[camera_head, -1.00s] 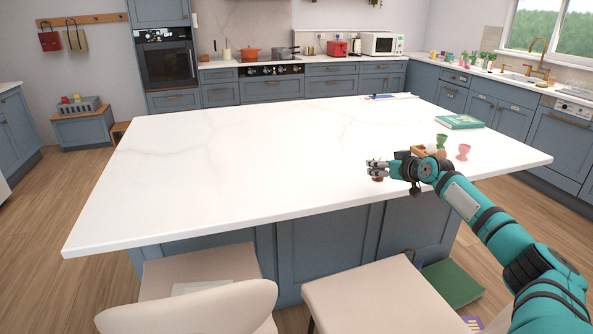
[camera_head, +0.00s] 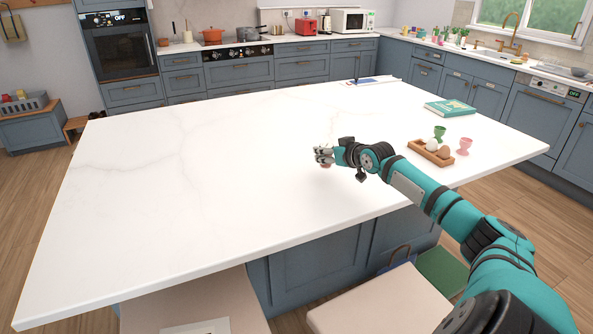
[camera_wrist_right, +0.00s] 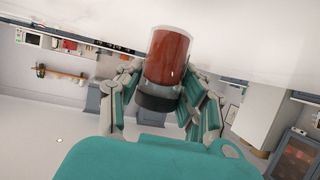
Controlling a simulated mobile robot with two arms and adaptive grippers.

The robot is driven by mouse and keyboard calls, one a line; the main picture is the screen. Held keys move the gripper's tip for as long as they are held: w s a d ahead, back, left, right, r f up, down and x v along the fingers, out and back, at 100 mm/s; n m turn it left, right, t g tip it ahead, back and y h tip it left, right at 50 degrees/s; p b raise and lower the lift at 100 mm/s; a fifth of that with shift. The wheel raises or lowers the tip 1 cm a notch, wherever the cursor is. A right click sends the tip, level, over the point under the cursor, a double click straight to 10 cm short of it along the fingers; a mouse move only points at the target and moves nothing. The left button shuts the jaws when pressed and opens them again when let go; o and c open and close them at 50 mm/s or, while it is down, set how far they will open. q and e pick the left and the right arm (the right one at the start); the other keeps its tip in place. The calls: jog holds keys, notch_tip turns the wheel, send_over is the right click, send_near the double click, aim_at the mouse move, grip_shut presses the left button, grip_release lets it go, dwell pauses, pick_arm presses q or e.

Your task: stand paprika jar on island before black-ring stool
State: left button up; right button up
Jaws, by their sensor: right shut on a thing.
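My right gripper (camera_head: 322,156) is shut on the paprika jar, a small clear jar of red-brown powder. In the head view only a little of the jar (camera_head: 326,165) shows under the fingers, above or on the white island top (camera_head: 190,190); I cannot tell whether it touches. In the right wrist view the jar (camera_wrist_right: 170,57) sits between both fingers, its dark lid (camera_wrist_right: 158,99) towards the palm. Two beige stools stand at the near side, a left one (camera_head: 150,312) and a right one (camera_head: 385,300). No black ring shows on either. My left gripper is out of view.
An egg tray (camera_head: 420,153), a green egg cup (camera_head: 440,132), a pink egg cup (camera_head: 465,145) and a teal book (camera_head: 450,108) lie to the right on the island. A flat blue-and-white item (camera_head: 370,81) lies at its far edge. The island's left and middle are bare.

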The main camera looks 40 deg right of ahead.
jog(key=a, duration=0.2)
jog(key=w+a+p, duration=0.1)
jog(key=a, duration=0.4)
jog(key=shift+w+f+p, duration=0.25)
jog(key=shift+f+p, duration=0.05)
jog(key=shift+p, duration=0.05)
jog(key=a, duration=0.2)
jog(key=shift+w+a+f, duration=0.2)
jog(key=shift+a, duration=0.2)
jog(key=shift+f+p, duration=0.25)
jog(key=shift+p, duration=0.05)
notch_tip(320, 180, down, 2)
jog(key=shift+f, duration=0.15)
jog(key=shift+f+p, duration=0.3)
jog(key=shift+f, duration=0.05)
jog(key=o, duration=1.2)
jog(key=shift+f, duration=0.1)
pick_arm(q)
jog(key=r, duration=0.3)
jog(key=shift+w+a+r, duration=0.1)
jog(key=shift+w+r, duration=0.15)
